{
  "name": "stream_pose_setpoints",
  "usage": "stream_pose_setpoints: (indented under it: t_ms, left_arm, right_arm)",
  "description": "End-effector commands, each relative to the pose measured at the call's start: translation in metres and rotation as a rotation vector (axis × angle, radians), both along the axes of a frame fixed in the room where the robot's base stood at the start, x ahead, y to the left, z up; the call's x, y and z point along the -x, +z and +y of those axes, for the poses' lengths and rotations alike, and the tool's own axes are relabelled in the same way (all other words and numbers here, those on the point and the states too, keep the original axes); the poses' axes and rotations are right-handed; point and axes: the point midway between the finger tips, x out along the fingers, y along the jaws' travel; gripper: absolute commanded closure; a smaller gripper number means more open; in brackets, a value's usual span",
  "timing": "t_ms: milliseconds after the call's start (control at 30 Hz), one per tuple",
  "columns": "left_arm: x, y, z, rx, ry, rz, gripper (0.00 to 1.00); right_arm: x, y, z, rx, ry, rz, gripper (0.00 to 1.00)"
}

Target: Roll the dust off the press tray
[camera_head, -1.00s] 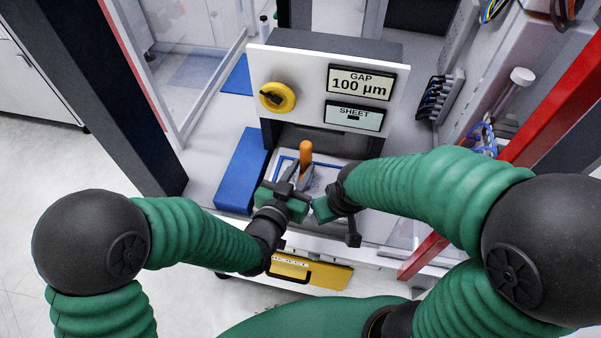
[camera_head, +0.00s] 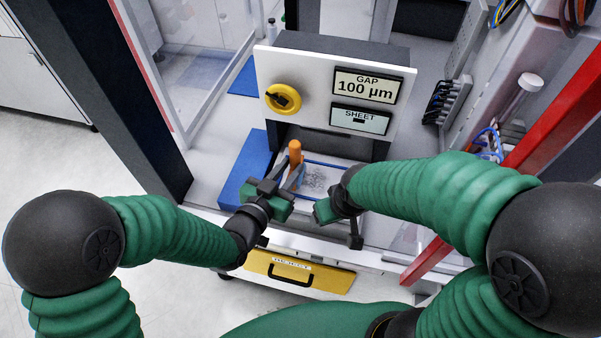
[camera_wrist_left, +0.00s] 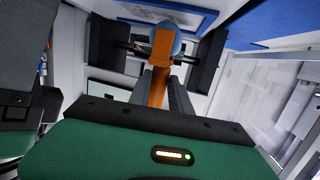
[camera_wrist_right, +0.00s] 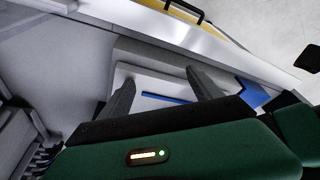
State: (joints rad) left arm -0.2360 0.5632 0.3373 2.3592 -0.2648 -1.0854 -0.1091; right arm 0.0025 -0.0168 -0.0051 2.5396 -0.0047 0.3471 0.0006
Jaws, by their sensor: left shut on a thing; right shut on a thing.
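The press tray (camera_head: 345,181) is a pale tray with a blue outline, under the front panel. Grey speckled dust (camera_head: 318,182) shows on its middle. My left gripper (camera_head: 289,184) is shut on the roller's orange handle (camera_head: 295,153), which stands roughly upright over the tray's left part. The handle (camera_wrist_left: 158,82) also shows between the fingers in the left wrist view. The exact contact is unclear.
A white panel (camera_head: 310,85) with a yellow knob (camera_head: 283,99) and two displays stands just behind the tray. A blue block (camera_head: 243,172) lies to the left. A red post (camera_head: 545,128) rises at the right. A yellow drawer front (camera_head: 325,278) is below.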

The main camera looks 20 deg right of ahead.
Motion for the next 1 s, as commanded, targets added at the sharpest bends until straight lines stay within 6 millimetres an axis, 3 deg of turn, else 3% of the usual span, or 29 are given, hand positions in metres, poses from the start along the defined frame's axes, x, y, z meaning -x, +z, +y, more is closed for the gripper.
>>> stream_pose_setpoints:
  t_ms: [33, 467, 1000]
  left_arm:
    - [-0.003, -0.004, 0.003, 0.001, 0.001, -0.002, 1.00]
    - [-0.006, -0.002, 0.007, 0.000, 0.002, -0.002, 1.00]
    - [-0.002, 0.051, 0.008, 0.001, 0.001, -0.005, 1.00]
  right_arm:
    - [0.011, -0.014, 0.004, -0.004, 0.007, 0.037, 0.55]
    - [0.012, -0.012, 0.004, -0.004, 0.007, 0.038, 0.55]
    - [0.015, 0.026, 0.005, -0.004, 0.008, 0.047, 0.55]
